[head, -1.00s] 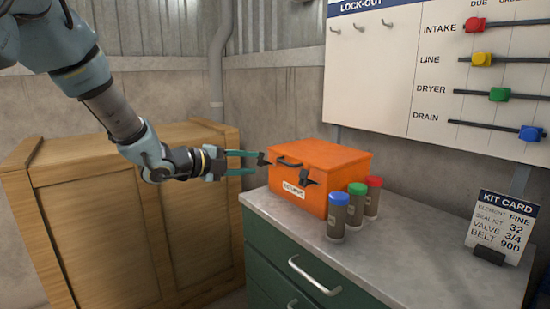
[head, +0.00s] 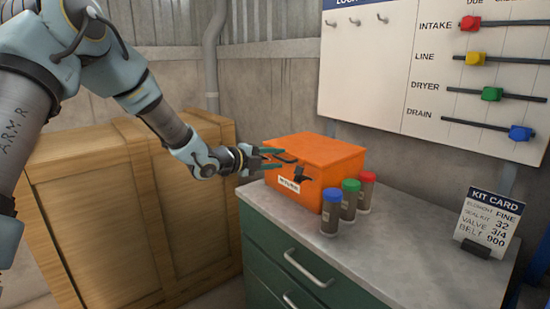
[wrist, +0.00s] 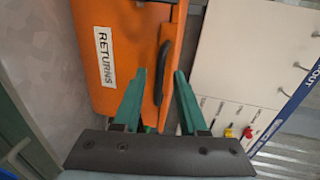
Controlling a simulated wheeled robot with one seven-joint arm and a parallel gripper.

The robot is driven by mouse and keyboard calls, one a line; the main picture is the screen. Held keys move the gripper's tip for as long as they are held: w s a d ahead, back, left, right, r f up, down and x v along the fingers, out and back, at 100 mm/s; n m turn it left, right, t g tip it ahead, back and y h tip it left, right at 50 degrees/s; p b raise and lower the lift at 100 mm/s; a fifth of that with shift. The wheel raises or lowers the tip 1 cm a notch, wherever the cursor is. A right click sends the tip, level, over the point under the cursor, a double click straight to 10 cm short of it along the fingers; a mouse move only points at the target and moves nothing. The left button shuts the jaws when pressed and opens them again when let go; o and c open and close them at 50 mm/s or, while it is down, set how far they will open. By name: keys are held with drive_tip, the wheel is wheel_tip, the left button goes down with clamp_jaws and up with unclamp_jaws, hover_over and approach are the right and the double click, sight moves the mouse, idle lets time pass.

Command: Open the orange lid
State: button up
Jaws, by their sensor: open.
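The orange box (head: 302,196) sits on the grey counter with its orange lid (head: 315,150) shut. A black handle (head: 284,157) is on the lid's front edge and a black latch (head: 299,174) is on the front. In the wrist view the white RETURNS label (wrist: 105,57) and the black handle (wrist: 162,72) show. My gripper (head: 271,159) is open at the front left of the box, close to the handle. In the wrist view the handle lies ahead, between the lines of the two green fingers (wrist: 160,88). Contact cannot be told.
Several jars, with blue (head: 332,212), green (head: 350,199) and red (head: 366,190) caps, stand right of the box. A kit card (head: 487,222) stands farther right. A wooden crate (head: 120,210) is at the left. The counter's front right (head: 400,265) is clear.

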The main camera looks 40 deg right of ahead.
clamp_jaws()
idle(1.4)
